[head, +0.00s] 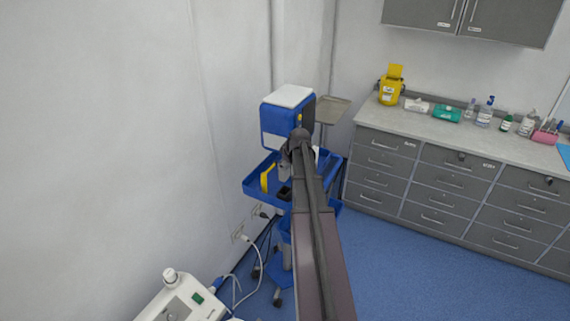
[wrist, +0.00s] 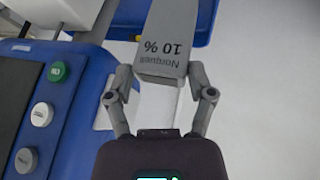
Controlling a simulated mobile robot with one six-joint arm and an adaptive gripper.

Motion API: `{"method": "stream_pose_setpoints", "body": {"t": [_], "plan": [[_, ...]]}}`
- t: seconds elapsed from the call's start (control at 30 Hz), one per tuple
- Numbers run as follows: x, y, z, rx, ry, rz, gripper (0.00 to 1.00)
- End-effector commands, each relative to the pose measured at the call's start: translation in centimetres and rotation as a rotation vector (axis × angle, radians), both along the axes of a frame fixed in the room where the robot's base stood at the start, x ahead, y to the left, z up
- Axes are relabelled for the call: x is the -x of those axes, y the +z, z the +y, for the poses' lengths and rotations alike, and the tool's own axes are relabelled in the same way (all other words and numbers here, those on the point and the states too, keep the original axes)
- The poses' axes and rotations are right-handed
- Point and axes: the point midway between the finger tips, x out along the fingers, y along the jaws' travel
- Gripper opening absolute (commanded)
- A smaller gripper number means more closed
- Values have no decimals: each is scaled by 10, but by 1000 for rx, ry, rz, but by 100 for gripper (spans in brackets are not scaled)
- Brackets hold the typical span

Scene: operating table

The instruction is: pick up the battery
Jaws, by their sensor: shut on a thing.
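My gripper (wrist: 161,78) is shut on a grey, tapering thing (wrist: 176,30) in the wrist view. Its dark printed label shows upside down and includes "10 %". One finger lies on each side of its near end. No label names it as the battery, and I cannot tell a battery for certain in either view. In the head view my gripper is mostly hidden behind my own arm, above the blue cart. A small black thing (head: 284,193) lies in the cart's blue tray (head: 250,188).
A blue-and-white device (head: 288,97) stands on the cart; its blue panel with round buttons (wrist: 42,114) is close on the left in the wrist view. A yellow thing (head: 266,178) stands in the tray. A metal tray (head: 332,108) is behind. A counter (head: 430,127) with bottles stands right.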

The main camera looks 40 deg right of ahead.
Motion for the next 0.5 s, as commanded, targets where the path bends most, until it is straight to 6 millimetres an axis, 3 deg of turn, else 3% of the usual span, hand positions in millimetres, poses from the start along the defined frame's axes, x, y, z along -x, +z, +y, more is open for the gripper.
{"method": "stream_pose_setpoints", "body": {"t": [0.03,0.1,0.5], "plan": [[0,13,0,0,0,0,10],[0,21,0,0,0,0,10],[0,52,0,0,0,0,10]]}}
